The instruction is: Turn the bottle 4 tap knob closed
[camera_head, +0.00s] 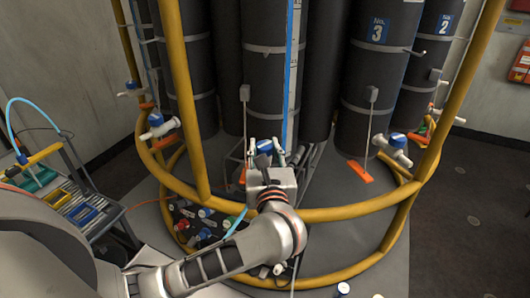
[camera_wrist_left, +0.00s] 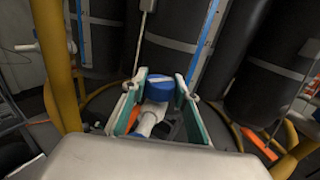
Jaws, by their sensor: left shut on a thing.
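The tap in front of my left gripper (camera_head: 264,152) has a blue knob (camera_wrist_left: 160,88) on a white body (camera_wrist_left: 148,120). The blue knob also shows in the head view (camera_head: 265,146), at the foot of a dark grey bottle (camera_head: 265,85) whose number is out of sight. In the left wrist view, the teal-padded fingers stand on either side of the knob, and the left gripper is shut on it. The gripper and wrist hide most of the tap in the head view. My right gripper is not in view.
Yellow rails (camera_head: 330,213) ring the bottles, and my left arm reaches over the front rail. Similar blue-knobbed taps stand at left (camera_head: 157,121) and right, by bottle 3 (camera_head: 398,140). A tool cart (camera_head: 75,205) is at left. Open floor (camera_head: 470,215) lies at right.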

